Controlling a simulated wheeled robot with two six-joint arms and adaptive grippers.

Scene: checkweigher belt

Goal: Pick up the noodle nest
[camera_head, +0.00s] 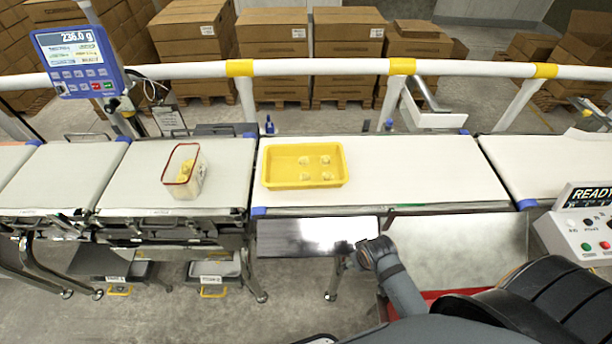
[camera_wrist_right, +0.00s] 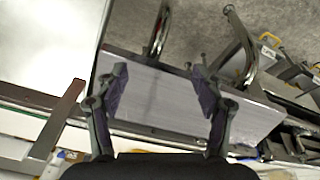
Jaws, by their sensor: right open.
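Several small pale noodle nests (camera_head: 326,160) lie apart in the yellow tray (camera_head: 268,181) on the middle belt. More yellowish pieces, probably nests (camera_head: 187,170), sit inside a clear, red-rimmed container (camera_head: 189,186) on the belt to the left. My right gripper (camera_head: 343,247) is below the front edge of the middle belt, over a grey metal plate. In the right wrist view my right gripper (camera_wrist_right: 162,90) has its two fingers wide apart with nothing between them. No nest shows in that view. My left gripper is in neither view.
The grey metal plate (camera_head: 300,238) juts out in front of the belt. A scale display (camera_head: 75,58) reading about 236.0 g stands at the left. A white rail (camera_head: 330,67) runs behind the belts. The middle belt (camera_head: 420,180) is bare right of the tray. A control box (camera_head: 585,225) is at the right.

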